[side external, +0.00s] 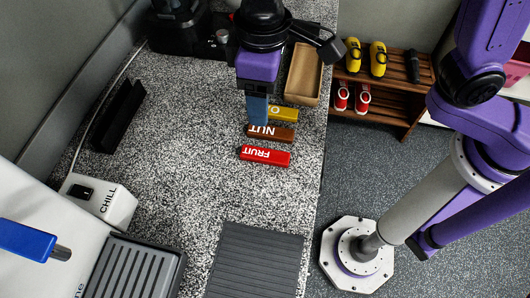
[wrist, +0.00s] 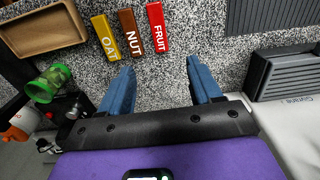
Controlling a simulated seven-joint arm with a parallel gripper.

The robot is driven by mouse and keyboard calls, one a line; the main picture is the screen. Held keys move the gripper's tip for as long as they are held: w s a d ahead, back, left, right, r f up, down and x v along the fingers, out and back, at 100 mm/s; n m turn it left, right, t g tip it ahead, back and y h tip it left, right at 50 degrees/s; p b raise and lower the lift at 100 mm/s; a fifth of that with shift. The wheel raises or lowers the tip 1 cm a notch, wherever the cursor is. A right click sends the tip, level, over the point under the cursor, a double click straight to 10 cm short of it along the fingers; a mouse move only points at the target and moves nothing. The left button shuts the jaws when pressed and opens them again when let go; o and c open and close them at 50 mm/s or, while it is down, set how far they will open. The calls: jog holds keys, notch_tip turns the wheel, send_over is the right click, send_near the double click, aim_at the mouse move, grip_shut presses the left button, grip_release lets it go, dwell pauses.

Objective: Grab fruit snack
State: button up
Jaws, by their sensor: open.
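The fruit snack is a red bar (side external: 265,155) marked FRUIT, lying flat on the speckled counter at the near end of a row of bars. It also shows in the wrist view (wrist: 157,28), upper middle, ahead of the open jaws. A brown NUT bar (side external: 271,134) lies beside it, and a yellow OAT bar (side external: 284,114) lies beyond that. My gripper (wrist: 162,85) is open and empty, its blue fingers wide apart. In the side view my gripper (side external: 258,110) is near the NUT and OAT bars, partly hiding the OAT bar; its height above the counter is hard to tell.
A tan tray (side external: 304,74) stands behind the bars near the counter's edge. A black holder (side external: 119,115) lies at the left. A dark ribbed mat (side external: 257,262) lies at the front. A white CHILL box (side external: 98,201) is at left front. The counter left of the bars is clear.

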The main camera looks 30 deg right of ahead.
send_over(265, 154)
notch_tip(265, 154, down, 12)
jog(key=shift+a+f, duration=0.1)
jog(key=shift+a, duration=0.05)
jog(key=shift+f, duration=2.5)
jog(key=c, duration=1.1)
jog(key=shift+c, duration=0.2)
jog(key=shift+r, duration=0.15)
